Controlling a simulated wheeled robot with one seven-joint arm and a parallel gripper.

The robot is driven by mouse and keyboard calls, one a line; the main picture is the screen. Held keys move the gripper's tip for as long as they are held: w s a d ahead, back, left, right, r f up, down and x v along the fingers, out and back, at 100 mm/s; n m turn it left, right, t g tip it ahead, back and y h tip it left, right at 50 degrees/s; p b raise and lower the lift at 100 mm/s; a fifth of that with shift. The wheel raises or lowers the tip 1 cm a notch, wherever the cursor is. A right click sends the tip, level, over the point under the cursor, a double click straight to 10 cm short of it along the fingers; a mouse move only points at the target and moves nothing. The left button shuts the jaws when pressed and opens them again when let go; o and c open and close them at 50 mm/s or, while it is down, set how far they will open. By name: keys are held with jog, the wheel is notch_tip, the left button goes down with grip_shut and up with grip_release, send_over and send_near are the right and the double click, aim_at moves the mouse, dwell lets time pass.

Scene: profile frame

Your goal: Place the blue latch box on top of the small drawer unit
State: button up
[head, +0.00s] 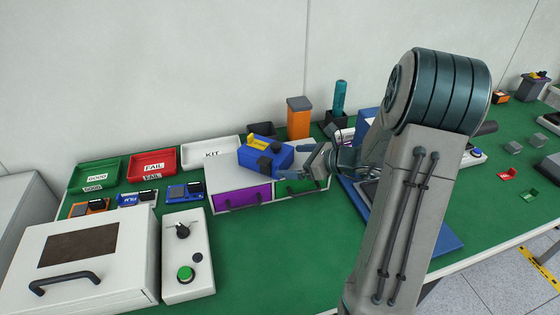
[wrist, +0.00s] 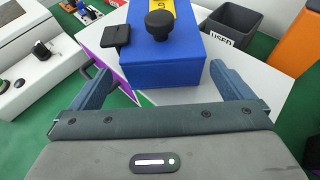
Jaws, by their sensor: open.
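The blue latch box (head: 266,156), with a yellow label and black knob and latch, sits on top of the small white drawer unit (head: 222,181). The unit has a purple and a green drawer front. In the wrist view the blue box (wrist: 167,62) lies ahead of and between my finger tips, over the white unit top (wrist: 95,40). My gripper (head: 300,168) is open at the box's right end in the head view. In the wrist view my gripper (wrist: 160,72) shows a gap between each finger and the box.
A dark bin marked USED (wrist: 232,30) and an orange container (head: 299,118) stand behind the unit. A white KIT tray (head: 212,153), red FAIL tray (head: 152,162) and green tray (head: 95,174) lie to the left. A white control box (head: 187,255) stands front left. Green tabletop in front is clear.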

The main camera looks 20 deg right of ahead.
jog(key=s+a+r+n+g+h, duration=0.1)
jog(key=s+a+r+n+g, duration=0.1)
jog(key=s+a+n+g, duration=0.35)
jog(key=s+a+r+n+g+h, duration=0.15)
jog(key=s+a+n, duration=0.25)
jog(key=s+n, duration=0.4)
jog(key=s+d+r+n+h, duration=0.1)
jog(key=s+r+n+h, duration=0.2)
jog(key=s+n+h, duration=0.4)
jog(key=shift+s+d+r+n, duration=0.25)
jog(key=shift+s+n, duration=1.85)
jog(key=shift+n, duration=1.05)
